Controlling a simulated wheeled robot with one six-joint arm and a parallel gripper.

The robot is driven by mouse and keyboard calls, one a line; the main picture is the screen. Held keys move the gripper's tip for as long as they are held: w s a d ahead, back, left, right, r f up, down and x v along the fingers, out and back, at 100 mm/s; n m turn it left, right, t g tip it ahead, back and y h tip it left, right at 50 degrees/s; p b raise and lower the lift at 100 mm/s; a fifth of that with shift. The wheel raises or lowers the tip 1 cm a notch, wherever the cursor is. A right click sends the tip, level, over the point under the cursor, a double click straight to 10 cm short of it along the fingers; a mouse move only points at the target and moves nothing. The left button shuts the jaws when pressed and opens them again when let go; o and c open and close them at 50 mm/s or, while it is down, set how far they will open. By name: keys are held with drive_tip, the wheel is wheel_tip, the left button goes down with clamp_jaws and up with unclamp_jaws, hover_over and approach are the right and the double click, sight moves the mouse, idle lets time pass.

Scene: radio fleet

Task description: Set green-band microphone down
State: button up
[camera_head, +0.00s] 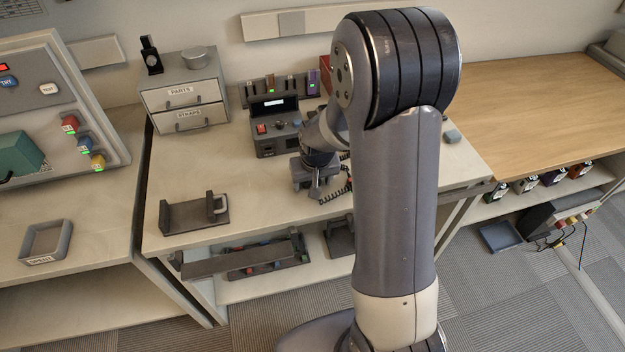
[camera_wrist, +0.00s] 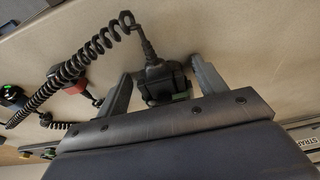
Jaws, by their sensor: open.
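The green-band microphone (camera_wrist: 163,78) is a dark block with a sliver of green at its lower edge in the wrist view. It sits between the two fingers of my gripper (camera_wrist: 165,72), which are spread with a gap on each side of it. Its black coiled cord (camera_wrist: 75,72) runs off to the left over the pale worktop (camera_wrist: 235,35). In the head view my gripper (camera_head: 316,188) is low over the middle bench, and the microphone there is hidden or too small to tell.
A radio unit (camera_head: 275,140) stands behind my gripper. A red-marked device (camera_wrist: 72,80) lies left of the microphone. A grey cradle (camera_head: 195,213) is at the bench's front left, and a drawer cabinet (camera_head: 185,97) at the back. Bench surface between them is clear.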

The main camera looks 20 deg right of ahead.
idle(0.3)
drive_tip(key=shift+r, duration=0.3)
drive_tip(key=p+v, duration=0.1)
drive_tip(key=v, duration=1.1)
drive_tip(key=shift+r, duration=0.3)
idle(0.6)
